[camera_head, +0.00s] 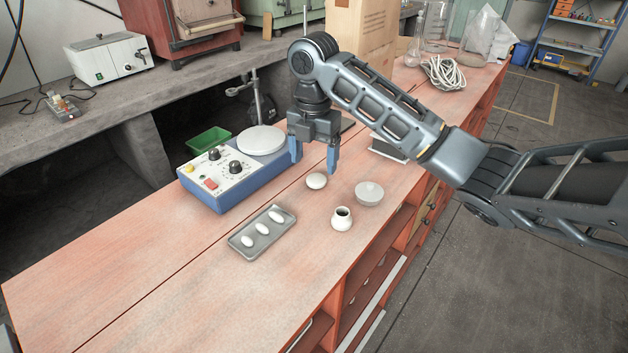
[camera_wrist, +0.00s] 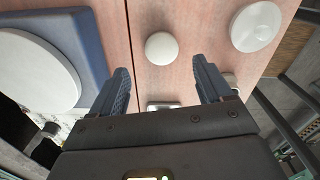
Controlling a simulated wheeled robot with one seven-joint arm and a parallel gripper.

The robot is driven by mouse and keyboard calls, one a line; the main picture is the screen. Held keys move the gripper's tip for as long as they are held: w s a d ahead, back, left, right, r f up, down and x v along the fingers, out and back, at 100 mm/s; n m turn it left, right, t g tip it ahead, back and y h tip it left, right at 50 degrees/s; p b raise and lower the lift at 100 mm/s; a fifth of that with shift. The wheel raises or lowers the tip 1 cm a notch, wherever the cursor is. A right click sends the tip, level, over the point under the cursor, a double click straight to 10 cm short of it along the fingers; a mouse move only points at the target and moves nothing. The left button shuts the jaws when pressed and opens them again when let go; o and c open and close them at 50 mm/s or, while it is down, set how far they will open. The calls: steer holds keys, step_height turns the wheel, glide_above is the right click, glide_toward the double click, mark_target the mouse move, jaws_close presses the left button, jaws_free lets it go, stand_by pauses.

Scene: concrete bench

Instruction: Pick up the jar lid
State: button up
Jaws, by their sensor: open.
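Two pale round pieces stand on the bench near an open white jar (camera_head: 342,219), and I cannot tell for sure which is its lid. One is a plain, low white dome (camera_head: 316,181); in the wrist view it (camera_wrist: 161,48) lies beyond my fingertips, between their lines. The other is a wider greyish disc (camera_head: 369,193) with a small central knob; in the wrist view it (camera_wrist: 256,26) is at the upper right. My gripper (camera_head: 314,166) is open and empty, pointing down above the bench near the dome, apparently not touching it.
A blue stirrer-like device (camera_head: 222,176) with a round plate stands close to the left. A grey tray (camera_head: 234,247) holds white ovals in front. The bench's front left is clear.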

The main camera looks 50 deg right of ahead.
mark_target(316, 178)
steer(key=f, duration=0.5)
steer(key=shift+s+d, duration=0.1)
steer(key=shift+d, duration=0.1)
steer(key=shift+c, duration=0.2)
steer(key=c, duration=1.1)
